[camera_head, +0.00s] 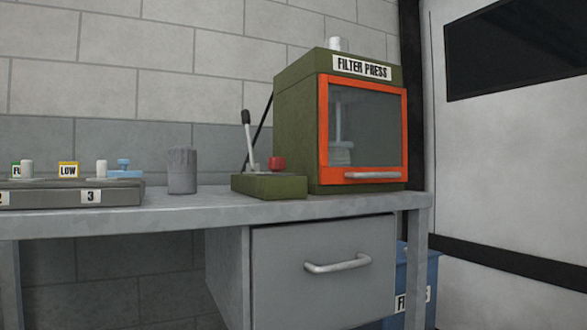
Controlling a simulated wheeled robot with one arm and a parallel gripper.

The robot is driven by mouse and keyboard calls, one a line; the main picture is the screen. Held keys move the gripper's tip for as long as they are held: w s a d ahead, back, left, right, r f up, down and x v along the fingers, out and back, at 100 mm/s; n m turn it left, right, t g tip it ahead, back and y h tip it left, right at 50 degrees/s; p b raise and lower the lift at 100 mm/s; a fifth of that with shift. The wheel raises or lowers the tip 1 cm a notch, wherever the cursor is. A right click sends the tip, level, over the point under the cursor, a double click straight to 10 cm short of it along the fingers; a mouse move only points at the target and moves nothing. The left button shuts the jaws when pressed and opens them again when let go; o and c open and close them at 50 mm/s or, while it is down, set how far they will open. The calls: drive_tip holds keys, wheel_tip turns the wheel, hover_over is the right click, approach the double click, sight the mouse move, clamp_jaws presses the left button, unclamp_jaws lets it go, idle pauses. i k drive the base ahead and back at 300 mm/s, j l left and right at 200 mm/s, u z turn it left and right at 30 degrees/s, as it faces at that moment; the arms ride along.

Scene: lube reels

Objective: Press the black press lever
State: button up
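A black-knobbed press lever (247,128) stands nearly upright, leaning slightly left, on a low green base (268,186). A red button (277,164) sits on the same base, right of the lever. The base stands on the workbench just left of the green filter press (298,128). The press has an orange-framed door (324,135) with a glass pane and a light handle; the door looks shut. A dark slanted rod shows behind the lever. My gripper is not in view.
The grey workbench (214,206) has a drawer (325,290) below. A grey cylinder (182,170) stands left of the lever base. A grey panel (120,195) with small valves and labels is at the far left. A blue bin (429,275) is under the bench at right.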

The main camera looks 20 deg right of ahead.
sight(245, 115)
drive_tip(key=i+j+z, duration=0.15)
drive_tip(key=i+z, duration=0.25)
drive_tip(key=i+j+z, duration=0.2)
drive_tip(key=z, duration=0.2)
